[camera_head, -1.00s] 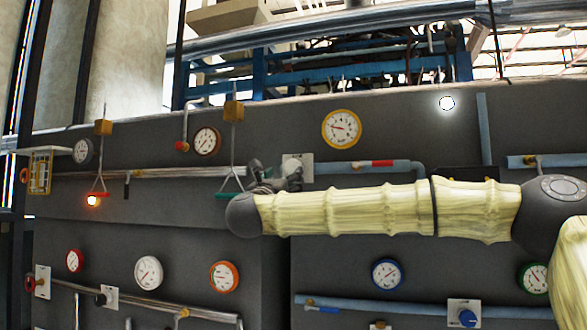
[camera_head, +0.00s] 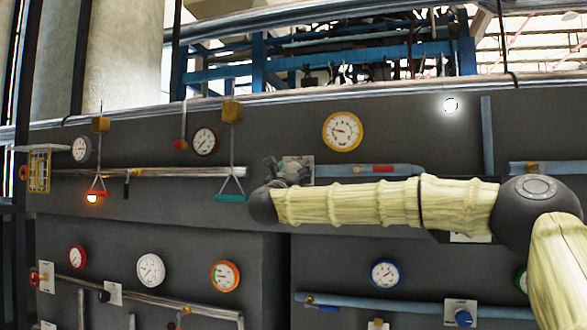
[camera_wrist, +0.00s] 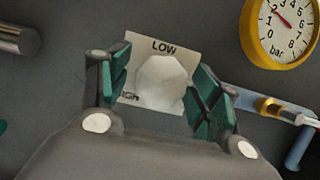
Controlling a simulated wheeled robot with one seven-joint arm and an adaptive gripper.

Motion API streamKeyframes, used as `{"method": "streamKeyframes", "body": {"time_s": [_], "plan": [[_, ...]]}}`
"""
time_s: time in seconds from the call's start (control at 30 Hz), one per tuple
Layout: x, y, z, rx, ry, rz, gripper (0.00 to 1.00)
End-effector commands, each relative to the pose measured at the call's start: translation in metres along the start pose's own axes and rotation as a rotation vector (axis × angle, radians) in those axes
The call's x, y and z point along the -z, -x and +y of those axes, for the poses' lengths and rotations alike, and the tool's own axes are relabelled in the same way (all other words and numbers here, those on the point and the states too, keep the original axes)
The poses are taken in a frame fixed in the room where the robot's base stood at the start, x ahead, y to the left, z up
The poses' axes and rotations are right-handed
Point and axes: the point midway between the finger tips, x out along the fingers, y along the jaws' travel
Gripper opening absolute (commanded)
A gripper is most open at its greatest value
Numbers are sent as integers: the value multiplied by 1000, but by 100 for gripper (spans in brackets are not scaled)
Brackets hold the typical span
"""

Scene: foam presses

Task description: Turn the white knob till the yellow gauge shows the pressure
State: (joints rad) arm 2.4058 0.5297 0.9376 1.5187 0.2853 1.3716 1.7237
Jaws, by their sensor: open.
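The white knob (camera_wrist: 162,82) is in the wrist view, on a pale plate (camera_wrist: 165,47) marked LOW at the top and a partly hidden word at lower left. My gripper (camera_wrist: 160,92) is open, with one green-padded finger on each side of the knob; I cannot tell if they touch it. In the head view my gripper (camera_head: 280,172) is at the plate (camera_head: 300,168), and my wrist hides the knob. The yellow gauge (camera_head: 342,131) hangs above right of the plate. It also shows in the wrist view (camera_wrist: 284,28), marked bar, its red needle near 2.
A blue pipe with a red band (camera_head: 383,169) runs right of the plate, below my gauge view. A hanging green bar (camera_head: 231,197) is just left of my gripper. Other gauges, such as an orange one (camera_head: 225,276), sit on the lower panel.

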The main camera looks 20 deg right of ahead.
Motion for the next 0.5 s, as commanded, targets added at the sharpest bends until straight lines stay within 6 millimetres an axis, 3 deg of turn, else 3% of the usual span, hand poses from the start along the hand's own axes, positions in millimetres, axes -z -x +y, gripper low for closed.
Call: {"method": "streamKeyframes", "body": {"time_s": [0.27, 0.5], "plan": [[0, -1, 0, 0, 0, 0, 63], [0, -1, 0, 0, 0, 0, 22]]}}
